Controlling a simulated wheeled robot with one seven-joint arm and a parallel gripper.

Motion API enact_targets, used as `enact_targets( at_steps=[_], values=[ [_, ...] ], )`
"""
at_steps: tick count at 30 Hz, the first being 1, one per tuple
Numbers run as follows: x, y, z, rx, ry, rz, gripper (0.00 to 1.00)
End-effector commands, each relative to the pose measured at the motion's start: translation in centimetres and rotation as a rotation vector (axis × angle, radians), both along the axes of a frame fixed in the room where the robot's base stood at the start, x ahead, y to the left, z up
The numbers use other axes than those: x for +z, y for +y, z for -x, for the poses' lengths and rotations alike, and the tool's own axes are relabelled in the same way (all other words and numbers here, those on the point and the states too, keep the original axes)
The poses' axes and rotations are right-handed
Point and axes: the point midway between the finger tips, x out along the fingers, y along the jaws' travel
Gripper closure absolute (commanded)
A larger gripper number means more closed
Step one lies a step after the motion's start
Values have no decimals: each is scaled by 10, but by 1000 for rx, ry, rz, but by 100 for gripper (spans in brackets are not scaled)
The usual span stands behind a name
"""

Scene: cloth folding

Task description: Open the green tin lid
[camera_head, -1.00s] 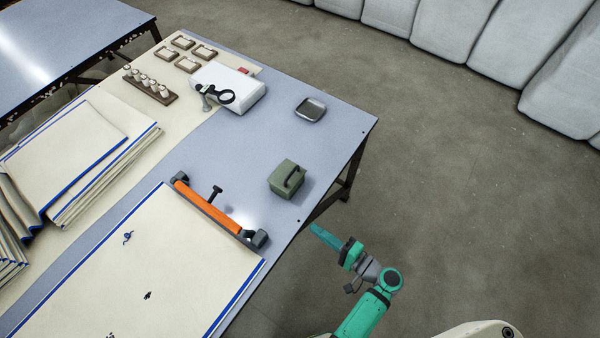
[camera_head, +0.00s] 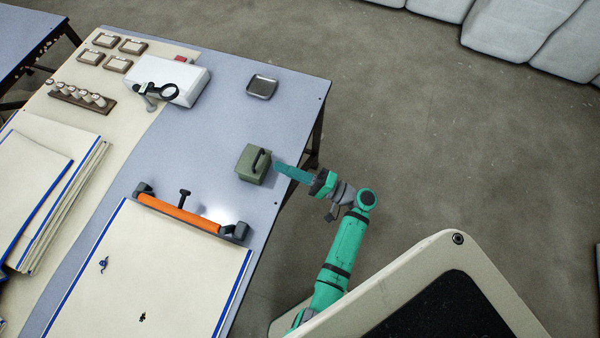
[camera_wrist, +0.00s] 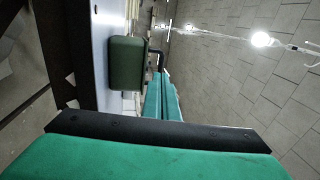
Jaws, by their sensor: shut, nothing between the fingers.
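The green tin (camera_head: 250,165) is a small box with a dark handle on its lid. It stands upright near the right edge of the blue-grey table, and its lid looks shut. My gripper (camera_head: 279,166) points left at the tin, its teal fingers close to the tin's right side. In the wrist view the tin (camera_wrist: 127,64) is just left of and beyond my fingertips (camera_wrist: 160,76), with its dark handle (camera_wrist: 157,55) near them. The fingers lie together with nothing between them. I cannot tell whether they touch the tin or handle.
An orange roller bar (camera_head: 178,214) lies in front of the tin, beside a cream cloth (camera_head: 140,275) with blue edges. A small dark tray (camera_head: 262,87) and a white box (camera_head: 178,82) stand farther back. The table between tray and tin is clear.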

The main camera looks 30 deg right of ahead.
Motion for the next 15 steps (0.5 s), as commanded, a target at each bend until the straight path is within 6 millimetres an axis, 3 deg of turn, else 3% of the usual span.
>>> enact_targets(
  at_steps=[6,15],
  values=[
    [6,20,-24,1,1,1,100],
    [9,28,-36,-1,1,0,100]
  ],
)
